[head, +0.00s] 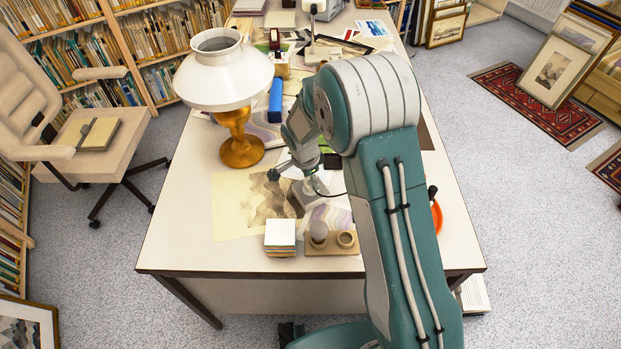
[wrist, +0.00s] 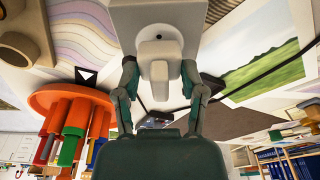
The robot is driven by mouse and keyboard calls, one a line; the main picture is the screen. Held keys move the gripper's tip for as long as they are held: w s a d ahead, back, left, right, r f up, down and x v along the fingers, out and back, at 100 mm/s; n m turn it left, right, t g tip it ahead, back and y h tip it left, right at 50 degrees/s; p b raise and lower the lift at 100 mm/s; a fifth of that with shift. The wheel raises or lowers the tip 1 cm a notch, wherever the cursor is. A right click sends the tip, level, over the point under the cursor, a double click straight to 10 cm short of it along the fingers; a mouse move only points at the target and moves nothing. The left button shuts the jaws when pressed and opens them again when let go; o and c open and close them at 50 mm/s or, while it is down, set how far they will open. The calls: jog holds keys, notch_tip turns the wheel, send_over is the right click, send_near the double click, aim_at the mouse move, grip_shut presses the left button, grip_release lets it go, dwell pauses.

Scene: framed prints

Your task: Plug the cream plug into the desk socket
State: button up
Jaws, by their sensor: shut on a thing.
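The cream plug (wrist: 158,62) is between my gripper's fingers (wrist: 158,76) in the wrist view, with a fingertip at each side. My gripper is shut on it. The pale desk socket (wrist: 187,14) is directly beyond the plug, and the two overlap in this view. I cannot tell whether the pins are in. In the head view my gripper (head: 291,173) is low over the desk at a grey-white block (head: 312,196), seemingly the socket. The plug is hidden there by the gripper and arm.
A lamp (head: 225,75) stands left of my arm on the desk (head: 180,225). A stack of cards (head: 280,235) and a small wooden holder (head: 333,247) sit in front. An orange holder with pens (wrist: 72,105) and a black cable (wrist: 270,76) are beside the gripper.

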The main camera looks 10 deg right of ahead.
jog(key=shift+f, duration=0.5)
jog(key=o, duration=1.1)
jog(key=shift+o, duration=0.2)
notch_tip(320, 180, up, 12)
jog(key=a, duration=0.1)
jog(key=shift+s+a+f, duration=0.15)
jog(key=shift+s+a, duration=0.15)
jog(key=shift+a, duration=0.1)
